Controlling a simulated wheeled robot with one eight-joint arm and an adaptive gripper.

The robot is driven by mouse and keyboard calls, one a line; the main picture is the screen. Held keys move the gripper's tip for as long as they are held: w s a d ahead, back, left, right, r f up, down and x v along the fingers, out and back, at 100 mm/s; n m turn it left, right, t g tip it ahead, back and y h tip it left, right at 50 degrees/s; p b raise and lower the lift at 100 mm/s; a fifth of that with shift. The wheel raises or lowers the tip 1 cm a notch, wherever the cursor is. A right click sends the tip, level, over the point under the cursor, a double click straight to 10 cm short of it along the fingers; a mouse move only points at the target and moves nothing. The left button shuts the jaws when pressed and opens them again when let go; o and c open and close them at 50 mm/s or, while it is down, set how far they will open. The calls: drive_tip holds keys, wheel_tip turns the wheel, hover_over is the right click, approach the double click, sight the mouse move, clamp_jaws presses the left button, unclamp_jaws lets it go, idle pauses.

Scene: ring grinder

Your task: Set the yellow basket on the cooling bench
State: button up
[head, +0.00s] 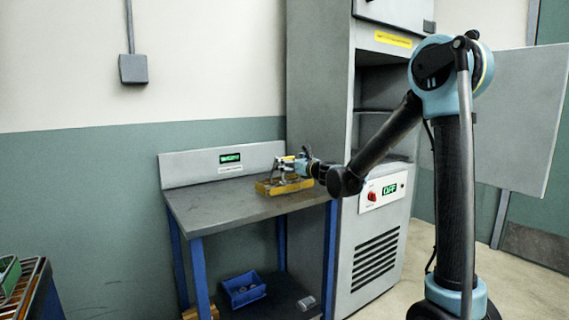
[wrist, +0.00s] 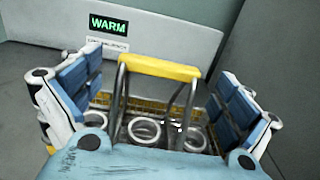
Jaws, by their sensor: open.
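The yellow basket (head: 266,189) stands on the grey top of the cooling bench (head: 215,207), near its right end. In the wrist view the basket shows its yellow handle bar (wrist: 160,67) on grey uprights, with several metal rings inside. My gripper (head: 290,166) is at the basket; in the wrist view my gripper (wrist: 160,78) is open, with one blue-padded finger on each side of the handle and apart from it. The near part of the basket is hidden behind my gripper's body. The bench's back panel carries a green display (head: 230,157) reading WARM.
A tall grey cabinet (head: 316,75) stands right of the bench, with its door (head: 515,110) swung open and a display (head: 390,189) reading OFF. A blue bin (head: 243,289) sits on the bench's lower shelf. The left of the bench top is clear.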

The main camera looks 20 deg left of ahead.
drive_tip(key=s+d+n+g, duration=0.2)
drive_tip(key=s+d+n, duration=0.6)
drive_tip(key=s+d, duration=0.45)
drive_tip(key=s+d+f+n+g+h, duration=0.2)
drive_tip(key=s+d+f+n+h, duration=0.2)
drive_tip(key=s+d, duration=0.5)
drive_tip(key=s+d+f+n+g+h, duration=0.3)
drive_tip(key=s+d+f+n+h, duration=0.2)
drive_tip(key=s+d+f+n, duration=0.3)
drive_tip(key=s+d+f+n+g+h, duration=0.2)
drive_tip(key=s+d+f+n+h, duration=0.2)
drive_tip(key=s+d+f, duration=0.6)
drive_tip(key=d+f+n, duration=0.1)
drive_tip(key=d+n, duration=0.1)
drive_tip(key=d, duration=0.7)
drive_tip(key=shift+s+g+h, duration=0.2)
drive_tip(key=shift+g+h, duration=0.1)
drive_tip(key=shift+f, duration=0.1)
